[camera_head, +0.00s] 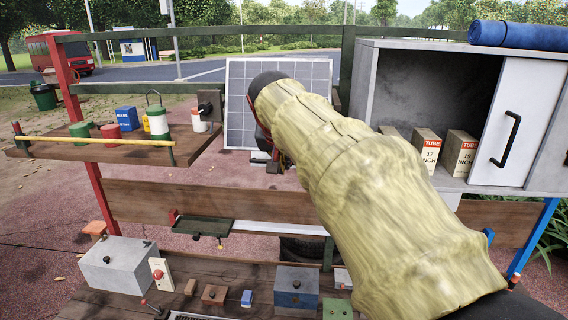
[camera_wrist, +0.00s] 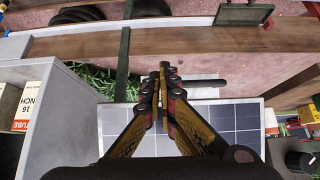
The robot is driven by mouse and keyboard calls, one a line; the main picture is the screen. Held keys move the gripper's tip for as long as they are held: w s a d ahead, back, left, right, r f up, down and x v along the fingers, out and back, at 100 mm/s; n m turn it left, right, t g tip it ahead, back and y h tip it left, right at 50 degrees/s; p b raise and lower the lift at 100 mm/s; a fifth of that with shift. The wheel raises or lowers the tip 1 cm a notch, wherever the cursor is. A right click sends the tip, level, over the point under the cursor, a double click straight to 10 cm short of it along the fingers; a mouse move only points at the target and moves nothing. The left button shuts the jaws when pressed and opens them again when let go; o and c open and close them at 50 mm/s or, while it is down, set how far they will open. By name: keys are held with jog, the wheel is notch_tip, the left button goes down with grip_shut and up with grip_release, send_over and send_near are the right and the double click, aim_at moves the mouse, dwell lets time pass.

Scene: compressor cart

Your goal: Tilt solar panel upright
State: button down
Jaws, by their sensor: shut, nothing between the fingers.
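The solar panel (camera_head: 238,112) is a pale grid in a light frame, standing steeply behind the middle of the cart in the head view. My sleeved arm covers its centre and right part. In the wrist view the panel (camera_wrist: 228,118) spreads below and behind my fingers. My gripper (camera_wrist: 164,72) is shut and empty, its fingertips together over the panel's edge region. A dark rod lies beside the fingertips. I cannot tell whether the fingers touch the panel. In the head view my gripper is mostly hidden behind the arm.
A grey cabinet (camera_head: 368,85) with a sliding white door (camera_head: 508,120) and tube boxes (camera_head: 427,147) stands right of my arm. A wooden shelf (camera_head: 90,153) with cans is at the left. A green rail (camera_head: 190,82) crosses behind. Metal boxes (camera_head: 115,265) sit on the lower deck.

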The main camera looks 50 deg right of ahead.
jog(key=w+d+f+t+h+b, duration=0.2)
jog(key=w+d+f+h+b, duration=0.1)
jog(key=b, duration=1.3)
jog(key=shift+d+f+t, duration=0.3)
jog(key=shift+d+f, duration=0.15)
jog(key=shift+f, duration=0.4)
jog(key=shift+r, duration=0.1)
